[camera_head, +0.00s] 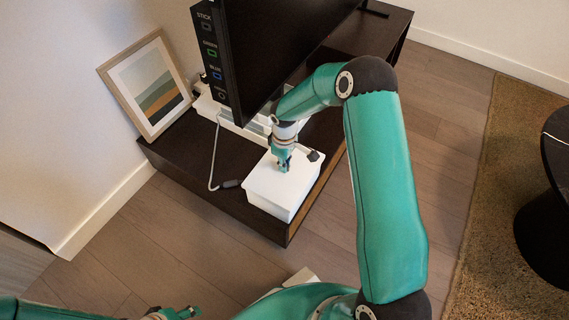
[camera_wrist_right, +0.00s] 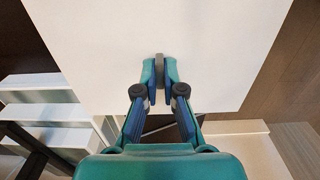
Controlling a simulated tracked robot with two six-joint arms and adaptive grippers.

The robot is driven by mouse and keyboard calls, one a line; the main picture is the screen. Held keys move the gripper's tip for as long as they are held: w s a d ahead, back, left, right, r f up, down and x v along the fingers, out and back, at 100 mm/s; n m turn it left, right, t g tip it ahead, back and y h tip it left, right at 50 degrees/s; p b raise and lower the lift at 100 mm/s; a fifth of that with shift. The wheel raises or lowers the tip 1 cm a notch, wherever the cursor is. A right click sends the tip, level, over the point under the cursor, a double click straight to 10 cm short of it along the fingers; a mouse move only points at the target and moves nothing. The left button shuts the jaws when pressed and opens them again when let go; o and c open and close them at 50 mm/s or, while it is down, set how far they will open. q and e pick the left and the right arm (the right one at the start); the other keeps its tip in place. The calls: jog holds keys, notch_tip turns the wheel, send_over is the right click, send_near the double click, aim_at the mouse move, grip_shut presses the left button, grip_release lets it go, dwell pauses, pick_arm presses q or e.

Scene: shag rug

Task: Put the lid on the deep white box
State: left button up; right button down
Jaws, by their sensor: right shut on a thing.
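The deep white box (camera_head: 273,206) stands on the dark low bench, near its front edge. A flat white lid (camera_head: 299,181) lies over its top, roughly lined up with it; I cannot tell whether it is fully seated. My right gripper (camera_head: 283,167) points down at the middle of the lid. In the right wrist view, my right gripper (camera_wrist_right: 160,72) is shut on the lid's thin grey handle, and the white lid (camera_wrist_right: 220,50) fills the upper part. My left gripper (camera_head: 180,313) shows only partly at the bottom edge, away from the box; its jaws are unclear.
A large black screen (camera_head: 285,45) stands on the dark bench (camera_head: 190,155) just behind the box. A framed picture (camera_head: 150,85) leans on the wall at left. A white cable (camera_head: 213,160) ends in a dark plug (camera_head: 230,184) beside the box. A black round table (camera_head: 550,220) stands at right.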

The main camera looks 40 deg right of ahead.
jog(key=shift+f+b, duration=1.05)
jog(key=shift+f, duration=0.3)
jog(key=c, duration=1.2)
grip_release()
notch_tip(320, 180, up, 12)
